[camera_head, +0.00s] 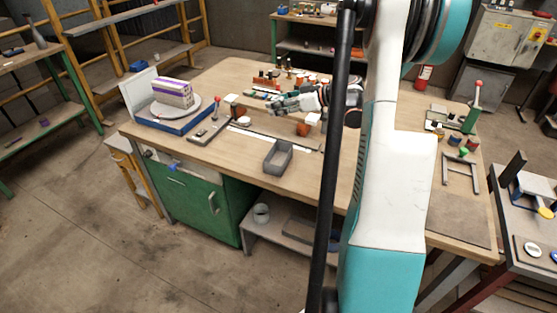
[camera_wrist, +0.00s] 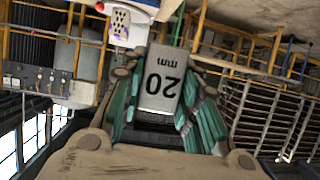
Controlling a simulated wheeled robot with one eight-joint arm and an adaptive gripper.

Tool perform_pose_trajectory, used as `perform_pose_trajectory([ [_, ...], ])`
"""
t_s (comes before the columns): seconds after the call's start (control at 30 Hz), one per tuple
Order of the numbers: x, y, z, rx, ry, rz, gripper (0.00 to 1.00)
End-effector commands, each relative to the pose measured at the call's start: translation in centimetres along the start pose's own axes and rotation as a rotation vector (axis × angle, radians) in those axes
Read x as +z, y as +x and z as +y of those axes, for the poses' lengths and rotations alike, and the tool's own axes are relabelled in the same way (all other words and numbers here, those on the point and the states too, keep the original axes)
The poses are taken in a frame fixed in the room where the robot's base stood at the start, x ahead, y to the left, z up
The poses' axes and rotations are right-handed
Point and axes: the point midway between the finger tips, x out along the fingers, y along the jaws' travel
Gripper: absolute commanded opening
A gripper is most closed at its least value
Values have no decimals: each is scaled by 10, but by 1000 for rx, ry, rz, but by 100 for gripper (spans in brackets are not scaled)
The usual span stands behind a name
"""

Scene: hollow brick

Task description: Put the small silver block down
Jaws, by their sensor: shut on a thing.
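The small silver block (camera_wrist: 163,72) is marked "20 mm", upside down in the wrist view. My gripper (camera_wrist: 166,95) has its teal fingers closed on either side of the block. In the head view my gripper (camera_head: 284,104) is over the back middle of the wooden workbench (camera_head: 235,90), pointing left. The block is too small there to make out clearly. The gap between block and bench cannot be told.
A grey open tray (camera_head: 278,158) sits near the bench's front edge. A striped hollow brick (camera_head: 173,92) stands on a white disc at the left. Small blocks and red-brown pieces crowd around my gripper.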

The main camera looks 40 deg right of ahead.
Motion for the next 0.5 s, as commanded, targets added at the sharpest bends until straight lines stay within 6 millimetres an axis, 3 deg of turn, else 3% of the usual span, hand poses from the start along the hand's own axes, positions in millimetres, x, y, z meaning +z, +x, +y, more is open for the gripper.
perform_pose_trajectory([
  [0.5,114,47,0,0,1,0,0],
])
